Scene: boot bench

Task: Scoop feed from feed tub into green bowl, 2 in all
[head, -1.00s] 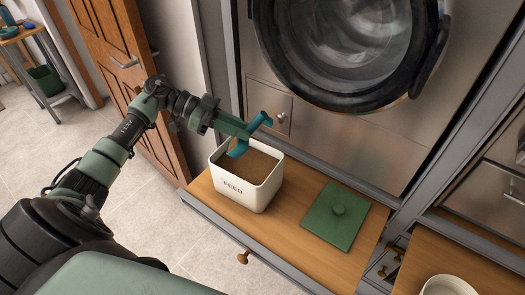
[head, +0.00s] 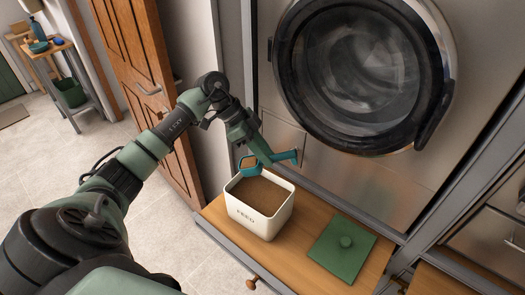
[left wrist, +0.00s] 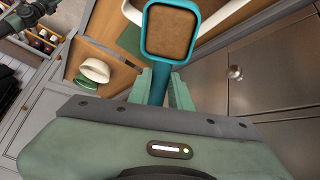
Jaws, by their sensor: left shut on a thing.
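My left gripper (head: 256,147) is shut on the handle of a teal scoop (head: 283,157), just above the feed tub. The left wrist view shows the scoop (left wrist: 148,35) with brown feed filling its pan. The cream feed tub (head: 250,222), marked FEED, stands open on the wooden board with brown feed inside.
A green lid (head: 342,250) with a knob lies on the board to the right of the tub. A round-doored machine (head: 362,75) rises behind the board. A wooden door (head: 140,65) is at the left, and a small side table (head: 48,48) stands far left.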

